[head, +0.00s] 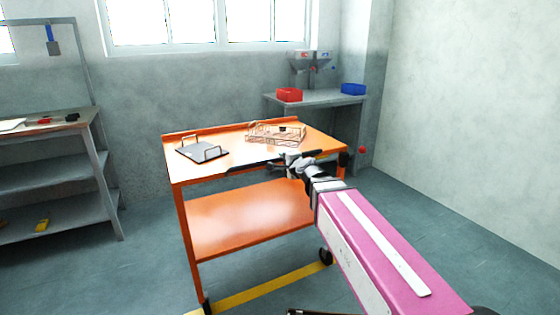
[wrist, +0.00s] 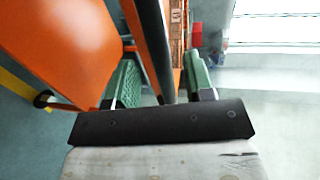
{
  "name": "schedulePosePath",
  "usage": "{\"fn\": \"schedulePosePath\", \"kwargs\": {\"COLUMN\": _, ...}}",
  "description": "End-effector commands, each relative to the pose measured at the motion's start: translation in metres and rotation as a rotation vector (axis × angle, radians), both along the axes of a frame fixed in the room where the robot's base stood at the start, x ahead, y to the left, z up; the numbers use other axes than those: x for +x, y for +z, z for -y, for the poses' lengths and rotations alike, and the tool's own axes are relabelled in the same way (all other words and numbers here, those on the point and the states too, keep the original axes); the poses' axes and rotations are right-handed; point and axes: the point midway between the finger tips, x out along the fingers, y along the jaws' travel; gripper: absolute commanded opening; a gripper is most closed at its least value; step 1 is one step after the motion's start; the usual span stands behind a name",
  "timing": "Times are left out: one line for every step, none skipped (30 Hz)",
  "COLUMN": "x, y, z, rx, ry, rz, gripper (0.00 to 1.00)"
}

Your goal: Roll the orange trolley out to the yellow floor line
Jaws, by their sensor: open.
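The orange trolley (head: 250,222) stands in the middle of the head view, with a top shelf, a lower shelf and dark castors. A dark handle bar (head: 326,154) runs along its near top edge. My gripper (head: 298,162) is at that bar. In the wrist view, the open green-padded fingers of my gripper (wrist: 163,82) lie either side of the dark bar (wrist: 155,45), with gaps visible; contact cannot be told. The yellow floor line (head: 270,287) runs under the near side of the trolley, close to its near castors. My arm hides part of the trolley's right side.
A bench (head: 335,98) with red and blue bins stands behind right. A grey shelf rack (head: 60,180) stands left. Floor between rack and trolley is clear.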

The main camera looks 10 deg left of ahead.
Motion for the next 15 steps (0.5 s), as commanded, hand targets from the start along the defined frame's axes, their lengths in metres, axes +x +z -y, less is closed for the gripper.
{"fn": "schedulePosePath", "kwargs": {"x": -0.014, "y": 0.002, "z": 0.008, "rx": 0.000, "ry": 0.000, "rz": 0.000, "gripper": 0.48}}
{"fn": "schedulePosePath", "kwargs": {"x": -0.019, "y": 0.004, "z": 0.011, "rx": 0.000, "ry": 0.000, "rz": 0.000, "gripper": 0.48}}
{"fn": "schedulePosePath", "kwargs": {"x": -0.025, "y": 0.005, "z": 0.015, "rx": 0.000, "ry": 0.001, "rz": -0.001, "gripper": 0.48}}
{"fn": "schedulePosePath", "kwargs": {"x": -0.029, "y": 0.006, "z": 0.017, "rx": 0.000, "ry": 0.002, "rz": -0.001, "gripper": 0.48}}
{"fn": "schedulePosePath", "kwargs": {"x": -0.032, "y": 0.006, "z": 0.019, "rx": 0.000, "ry": 0.002, "rz": -0.001, "gripper": 0.48}}
{"fn": "schedulePosePath", "kwargs": {"x": -0.035, "y": 0.007, "z": 0.022, "rx": 0.000, "ry": 0.002, "rz": -0.001, "gripper": 0.48}}
{"fn": "schedulePosePath", "kwargs": {"x": -0.038, "y": 0.008, "z": 0.024, "rx": 0.000, "ry": 0.002, "rz": -0.001, "gripper": 0.48}}
{"fn": "schedulePosePath", "kwargs": {"x": -0.040, "y": 0.008, "z": 0.025, "rx": 0.000, "ry": 0.002, "rz": -0.001, "gripper": 0.48}}
{"fn": "schedulePosePath", "kwargs": {"x": -0.041, "y": 0.009, "z": 0.027, "rx": 0.000, "ry": 0.002, "rz": -0.001, "gripper": 0.48}}
{"fn": "schedulePosePath", "kwargs": {"x": -0.042, "y": 0.009, "z": 0.027, "rx": 0.000, "ry": 0.002, "rz": -0.001, "gripper": 0.48}}
{"fn": "schedulePosePath", "kwargs": {"x": -0.043, "y": 0.009, "z": 0.028, "rx": 0.000, "ry": 0.002, "rz": -0.001, "gripper": 0.48}}
{"fn": "schedulePosePath", "kwargs": {"x": -0.043, "y": 0.009, "z": 0.028, "rx": 0.000, "ry": 0.002, "rz": -0.001, "gripper": 0.48}}
{"fn": "schedulePosePath", "kwargs": {"x": -0.043, "y": 0.009, "z": 0.028, "rx": 0.000, "ry": 0.002, "rz": -0.001, "gripper": 0.48}}
{"fn": "schedulePosePath", "kwargs": {"x": -0.043, "y": 0.010, "z": 0.028, "rx": -0.001, "ry": 0.002, "rz": -0.002, "gripper": 0.48}}
{"fn": "schedulePosePath", "kwargs": {"x": -0.043, "y": 0.009, "z": 0.028, "rx": -0.001, "ry": 0.002, "rz": -0.002, "gripper": 0.48}}
